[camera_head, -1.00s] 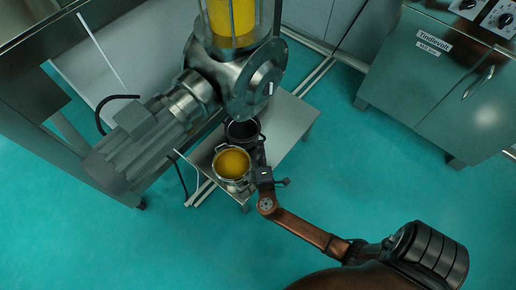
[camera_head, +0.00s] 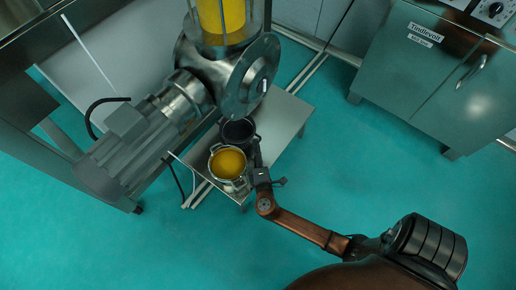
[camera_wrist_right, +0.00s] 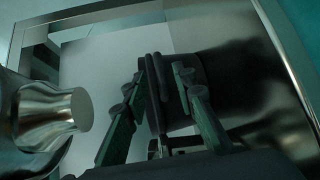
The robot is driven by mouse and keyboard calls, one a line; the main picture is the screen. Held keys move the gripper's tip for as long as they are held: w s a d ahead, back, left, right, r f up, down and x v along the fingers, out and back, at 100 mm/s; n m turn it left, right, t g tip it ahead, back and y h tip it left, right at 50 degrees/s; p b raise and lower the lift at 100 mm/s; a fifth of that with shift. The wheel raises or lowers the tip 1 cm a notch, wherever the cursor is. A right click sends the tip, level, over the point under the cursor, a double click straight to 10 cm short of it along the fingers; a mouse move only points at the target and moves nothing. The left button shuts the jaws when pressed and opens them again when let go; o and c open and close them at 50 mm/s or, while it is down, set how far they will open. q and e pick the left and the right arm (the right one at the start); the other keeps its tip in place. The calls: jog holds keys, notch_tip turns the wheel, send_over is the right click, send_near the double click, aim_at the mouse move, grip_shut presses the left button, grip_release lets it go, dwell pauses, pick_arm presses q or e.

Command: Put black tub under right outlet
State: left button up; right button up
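The black tub (camera_head: 238,132) stands upright on a small steel table, just behind a steel pot (camera_head: 228,180) holding yellow material. My right gripper (camera_head: 257,158) is at the tub's right side, next to the pot. In the right wrist view the two fingers (camera_wrist_right: 160,75) stand on either side of a dark upright handle (camera_wrist_right: 154,105), with a visible gap on the right. The dark tub wall (camera_wrist_right: 215,80) is just beyond. The sieve machine (camera_head: 205,65) overhangs the tub; I cannot make out its outlet openings from above. My left gripper is not in view.
The steel table (camera_head: 285,115) has bare surface to the right of the tub. The machine's motor (camera_head: 125,145) is at the left. A steel cabinet (camera_head: 430,80) stands at the right. The teal floor between is clear.

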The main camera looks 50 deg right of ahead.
jog(key=p+v, duration=0.3)
jog(key=v, duration=0.7)
jog(key=shift+s+a+r+p, duration=0.1)
jog(key=shift+s+r+p, duration=0.1)
jog(key=shift+p, duration=0.15)
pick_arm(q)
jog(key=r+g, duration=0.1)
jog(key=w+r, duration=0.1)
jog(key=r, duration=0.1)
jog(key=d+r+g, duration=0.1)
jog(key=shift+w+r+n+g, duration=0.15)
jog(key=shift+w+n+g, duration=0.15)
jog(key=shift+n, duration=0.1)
pick_arm(e)
jog(key=shift+s+a+f, duration=0.1)
jog(key=shift+s+a, duration=0.4)
jog(key=shift+s, duration=0.05)
